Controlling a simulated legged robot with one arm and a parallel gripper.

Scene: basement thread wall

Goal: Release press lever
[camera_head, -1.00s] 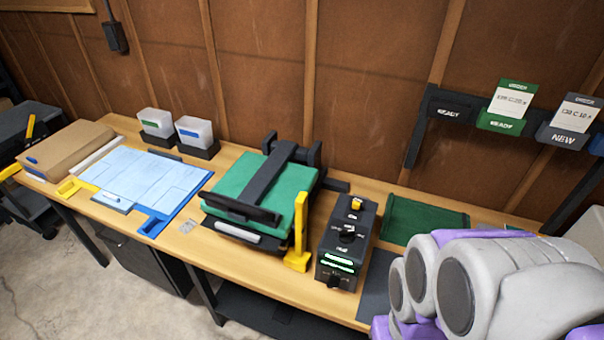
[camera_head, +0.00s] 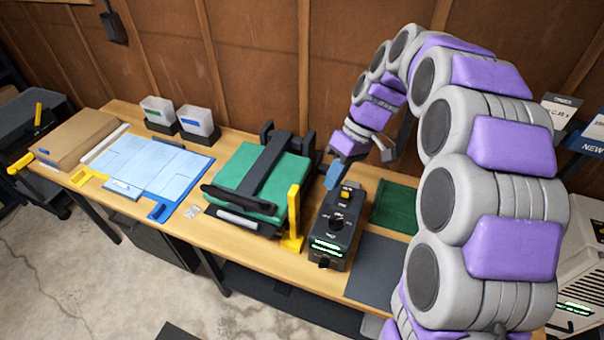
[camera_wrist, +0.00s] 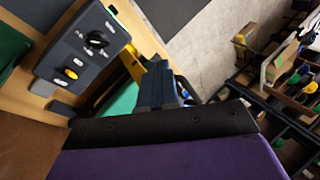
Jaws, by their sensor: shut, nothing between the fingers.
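The press (camera_head: 262,180) stands mid-bench, a green pad crossed by a dark bar, with a dark handle along its front. The yellow lever (camera_head: 293,217) stands upright at its right front corner. It shows partly in the wrist view (camera_wrist: 131,64) behind my gripper. My gripper (camera_head: 331,182) has a blue tip and is shut and empty. It hangs above the back of the black control box, right of the press, apart from the lever. In the wrist view my gripper's dark fingers (camera_wrist: 160,85) point toward the press's green pad (camera_wrist: 122,104).
The control box (camera_head: 335,232) with knobs and lit green labels stands close to the lever. A green mat (camera_head: 393,207) and a grey mat (camera_head: 375,268) lie to its right. A blue sheet (camera_head: 150,168), two bins (camera_head: 197,122) and a cardboard box (camera_head: 72,143) fill the left.

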